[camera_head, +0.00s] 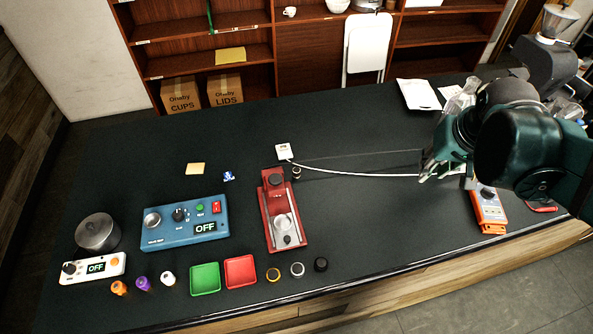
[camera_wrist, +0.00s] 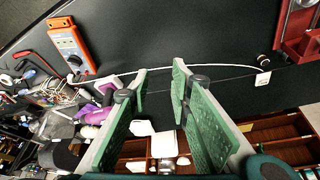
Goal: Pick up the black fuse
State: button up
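A small dark cylinder with a pale end (camera_head: 297,172), which looks like the black fuse, stands on the black table just right of the top of the red device (camera_head: 271,205). It also shows in the wrist view near the right edge, as a small black cylinder (camera_wrist: 263,59). A black round piece (camera_head: 321,264) lies at the front edge; I cannot tell what it is. My gripper (camera_head: 432,168) is over the right part of the table, well to the right of the dark cylinder. In the wrist view its green fingers (camera_wrist: 160,72) are apart with nothing between them.
A white plug (camera_head: 284,151) lies by the dark cylinder, its white cable running right toward my gripper. An orange meter (camera_head: 488,210) lies below my arm. A blue box (camera_head: 185,222), green tray (camera_head: 205,279) and red tray (camera_head: 240,271) stand left. The table's back middle is mostly clear.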

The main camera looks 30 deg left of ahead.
jog(key=w+a+f+n+g+p, duration=0.1)
jog(key=w+a+f+n+p, duration=0.15)
jog(key=a, duration=0.75)
jog(key=n+g+h+p, duration=0.1)
jog(key=n+g+p, duration=0.2)
jog(key=p, duration=0.4)
send_over(297, 170)
jog(key=f, duration=1.4)
jog(key=shift+w+d+f, duration=0.15)
jog(key=shift+d+f, duration=0.05)
jog(key=shift+f, duration=0.1)
jog(key=shift+a+f+n, duration=0.2)
jog(key=shift+n, duration=0.05)
jog(key=shift+f, duration=1.25)
jog(key=shift+f, duration=0.1)
jog(key=shift+a+f+p, duration=0.1)
jog(key=shift+f+p, duration=0.55)
jog(key=shift+f, duration=1.85)
